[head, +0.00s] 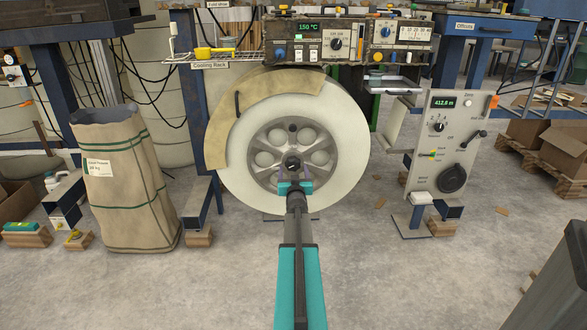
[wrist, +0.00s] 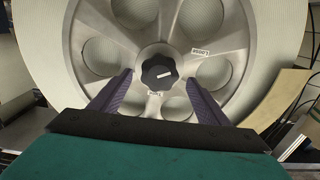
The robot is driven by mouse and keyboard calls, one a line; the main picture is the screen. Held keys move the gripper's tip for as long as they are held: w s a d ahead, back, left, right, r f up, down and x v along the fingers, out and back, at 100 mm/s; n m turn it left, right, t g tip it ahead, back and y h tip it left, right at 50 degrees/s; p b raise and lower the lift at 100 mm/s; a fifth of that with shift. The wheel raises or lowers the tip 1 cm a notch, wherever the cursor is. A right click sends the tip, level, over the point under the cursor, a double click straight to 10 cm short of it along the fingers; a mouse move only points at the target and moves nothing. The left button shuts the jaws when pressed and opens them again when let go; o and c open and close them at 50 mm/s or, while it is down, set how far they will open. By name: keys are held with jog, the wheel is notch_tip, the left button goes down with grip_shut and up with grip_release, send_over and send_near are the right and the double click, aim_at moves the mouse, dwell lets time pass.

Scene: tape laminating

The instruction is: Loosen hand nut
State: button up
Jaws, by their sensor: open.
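The hand nut (wrist: 158,72) is a dark lobed knob with a pale mark, at the hub of the grey metal wheel (wrist: 190,57). In the head view the wheel (head: 270,163) sits inside a large white roll (head: 345,150), and the hand nut (head: 292,163) shows just above my gripper. My gripper (head: 294,178) is in front of the hub. In the wrist view my gripper (wrist: 156,82) is open, its two dark fingers apart, one to each side below the nut. No contact with the nut shows.
A tan guard (head: 222,120) covers the roll's upper left. A control panel (head: 450,140) stands at right, with instrument boxes (head: 335,40) above the roll. A tall paper sack (head: 118,200) stands at left. The floor in front is mostly clear.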

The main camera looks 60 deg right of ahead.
aim_at(293, 166)
jog(key=shift+b+x, duration=0.5)
jog(key=shift+x, duration=1.55)
jog(key=shift+c, duration=0.6)
jog(key=c, duration=0.9)
